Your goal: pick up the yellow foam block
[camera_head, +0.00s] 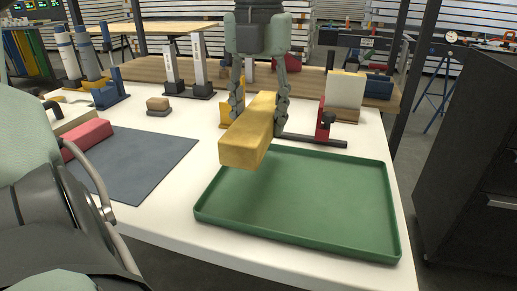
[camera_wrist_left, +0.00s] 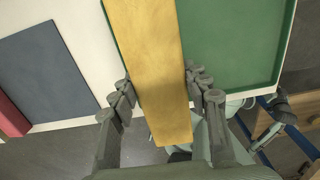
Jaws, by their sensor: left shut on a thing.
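The yellow foam block (camera_head: 245,143) is a long bar held in my left gripper (camera_head: 258,115), whose fingers close on its two long sides. It is raised above the white table, over the back left edge of the green tray (camera_head: 310,240). In the left wrist view the yellow block (camera_wrist_left: 155,60) runs lengthwise between the fingers of my left gripper (camera_wrist_left: 160,88). Part of the green tray (camera_wrist_left: 240,45) shows behind it there. My right gripper is not in view.
A grey-blue mat (camera_head: 140,165) lies left of the tray with a red block (camera_head: 87,138) at its left edge. A red clamp (camera_head: 324,122) with a dark bar stands behind the tray. A small tan block (camera_head: 158,105) sits further back. The green tray is empty.

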